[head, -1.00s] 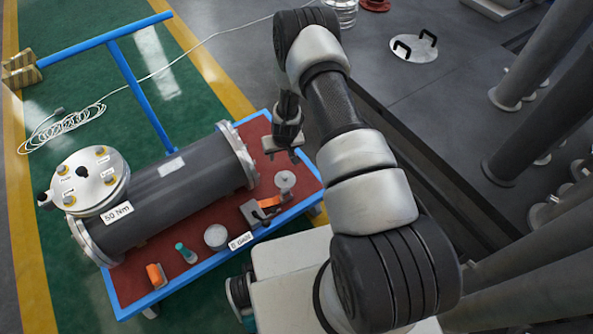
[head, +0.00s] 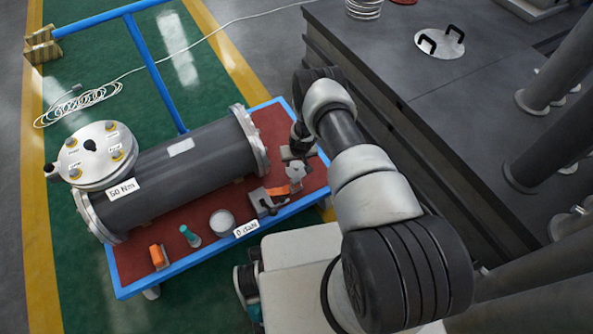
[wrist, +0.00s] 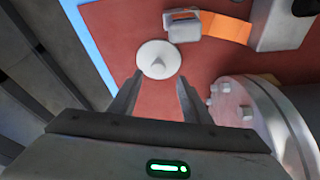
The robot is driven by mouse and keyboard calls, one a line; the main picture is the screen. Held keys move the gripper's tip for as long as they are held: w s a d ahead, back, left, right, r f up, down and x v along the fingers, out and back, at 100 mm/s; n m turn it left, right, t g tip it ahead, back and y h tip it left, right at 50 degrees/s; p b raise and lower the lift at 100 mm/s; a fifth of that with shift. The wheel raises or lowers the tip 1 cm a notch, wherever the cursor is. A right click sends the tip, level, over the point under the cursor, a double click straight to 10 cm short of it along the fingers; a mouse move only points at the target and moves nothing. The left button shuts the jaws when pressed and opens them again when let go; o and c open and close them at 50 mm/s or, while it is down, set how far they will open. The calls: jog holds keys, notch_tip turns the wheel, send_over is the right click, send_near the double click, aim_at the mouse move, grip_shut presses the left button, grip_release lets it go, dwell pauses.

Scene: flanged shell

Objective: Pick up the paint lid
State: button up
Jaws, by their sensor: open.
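The paint lid appears to be a pale round disc (wrist: 158,59) with a small knob in its middle, lying flat on the red table top. In the wrist view it lies just beyond my open fingertips (wrist: 160,86), roughly centred between them and not gripped. In the head view the lid (head: 299,172) is partly covered by my gripper (head: 299,156), which hangs over the right end of the table. The height gap between fingers and lid is hard to judge.
A dark flanged cylinder (head: 172,176) fills the table's back; its bolted flange (wrist: 246,112) is right of my fingers. A grey tool with an orange part (head: 276,190) lies close to the lid. A pale round can (head: 222,222), green bottle (head: 190,236) and orange item (head: 158,256) stand along the front.

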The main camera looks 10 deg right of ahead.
aim_at(297, 165)
jog(key=x, duration=0.1)
jog(key=b+x, duration=0.1)
jog(key=x, duration=0.1)
jog(key=b+x, duration=0.1)
jog(key=x, duration=0.1)
jog(key=shift+d, duration=0.25)
